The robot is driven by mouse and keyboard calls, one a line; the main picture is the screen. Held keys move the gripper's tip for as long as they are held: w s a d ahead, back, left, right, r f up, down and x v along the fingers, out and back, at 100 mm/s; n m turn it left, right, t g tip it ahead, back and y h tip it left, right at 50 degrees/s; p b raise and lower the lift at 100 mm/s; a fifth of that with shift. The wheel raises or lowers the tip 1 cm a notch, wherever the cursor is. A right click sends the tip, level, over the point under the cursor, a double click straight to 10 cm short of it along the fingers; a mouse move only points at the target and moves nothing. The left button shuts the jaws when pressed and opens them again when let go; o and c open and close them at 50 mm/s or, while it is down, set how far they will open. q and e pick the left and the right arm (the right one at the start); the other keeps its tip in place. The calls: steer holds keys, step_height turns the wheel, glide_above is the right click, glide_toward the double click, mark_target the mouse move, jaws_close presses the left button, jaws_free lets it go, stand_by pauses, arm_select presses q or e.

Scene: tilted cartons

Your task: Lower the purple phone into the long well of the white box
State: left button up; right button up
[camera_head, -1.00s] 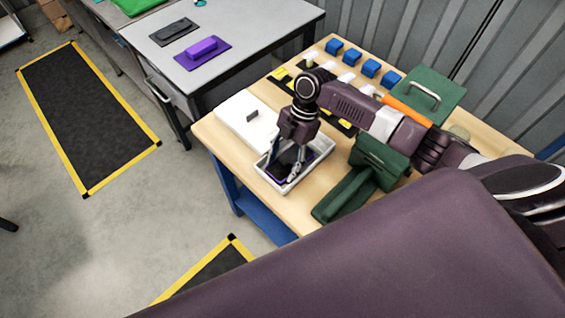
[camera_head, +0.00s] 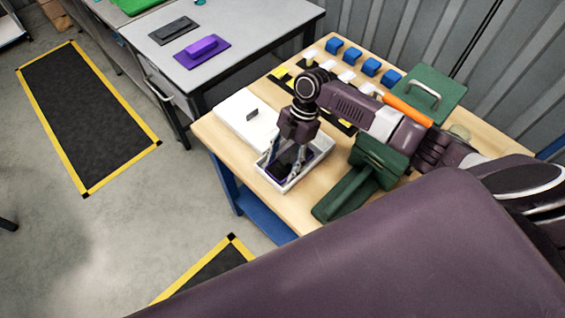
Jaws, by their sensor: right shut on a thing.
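The white box (camera_head: 290,187) is an open tray near the left front edge of the wooden table. My right gripper (camera_head: 284,164) points down into it, shut on the dark purple phone (camera_head: 283,170). The phone shows between and below the fingers, inside the outline of the box. The fingers and the box wall hide part of it, and I cannot tell whether it touches the floor of the box. The long well cannot be made out clearly beneath the phone. My left gripper is not in view.
A white lid with a dark handle (camera_head: 243,122) lies left of the box. A green clamp-like block (camera_head: 345,196) stands to its right, and a green lid (camera_head: 428,92) lies behind. Several blue blocks (camera_head: 370,68) line the far edge. A grey table (camera_head: 236,30) stands at the back left.

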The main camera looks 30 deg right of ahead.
steer(key=o, duration=1.4)
steer(key=shift+c, duration=1.4)
steer(key=shift+r, duration=0.1)
step_height(320, 180, up, 7)
steer(key=p, duration=0.6)
steer(key=shift+r, duration=0.1)
